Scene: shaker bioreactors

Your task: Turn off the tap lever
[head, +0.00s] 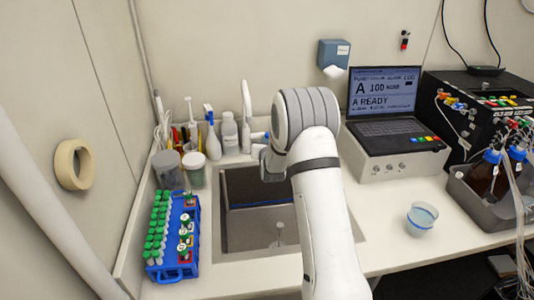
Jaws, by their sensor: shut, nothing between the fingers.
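A slim white upright fixture (246,112), which looks like the tap, stands at the back edge of the sink (230,240). I cannot make out its lever clearly; my arm covers the area just to its right. My gripper (270,172) shows only in part, dark and small, over the back of the sink, right of and below the white fixture. It is shut and empty. I cannot tell whether it touches the tap. A small pale shape (280,235) shows at the sink's bottom; I cannot tell whether it is water or the drain.
A blue rack (165,273) of green-capped tubes stands left of the sink. Bottles (230,133) and jars (194,170) crowd the back left. A laptop (385,105) sits on a white instrument at right. A clear cup (421,220) stands on the right counter, with free room around it.

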